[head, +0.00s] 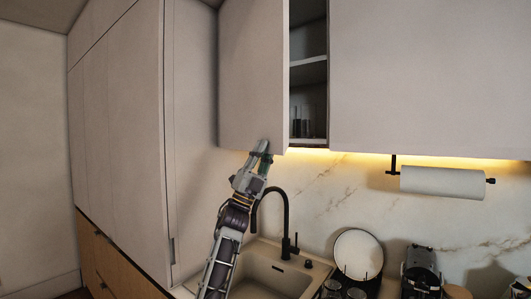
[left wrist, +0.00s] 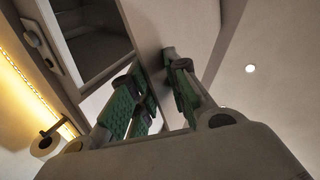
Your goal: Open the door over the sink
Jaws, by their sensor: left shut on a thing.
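The pale cabinet door over the sink (head: 252,75) stands partly open, swung out to the left. My left gripper (head: 262,149) reaches up from below and is shut on the door's lower edge. In the left wrist view the door (left wrist: 158,28) runs between the green-padded fingers of the left gripper (left wrist: 158,78). The open cabinet (head: 308,75) shows shelves and dark glasses (head: 302,124) on the lowest one. The sink (head: 268,272) is below, with its black faucet (head: 286,218). My right gripper is not in view.
A tall cabinet (head: 120,140) stands close on the left of the door. A closed cabinet (head: 430,75) is on the right, with a paper towel roll (head: 442,182) under it. A round plate (head: 358,254) and a black appliance (head: 420,270) stand on the counter.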

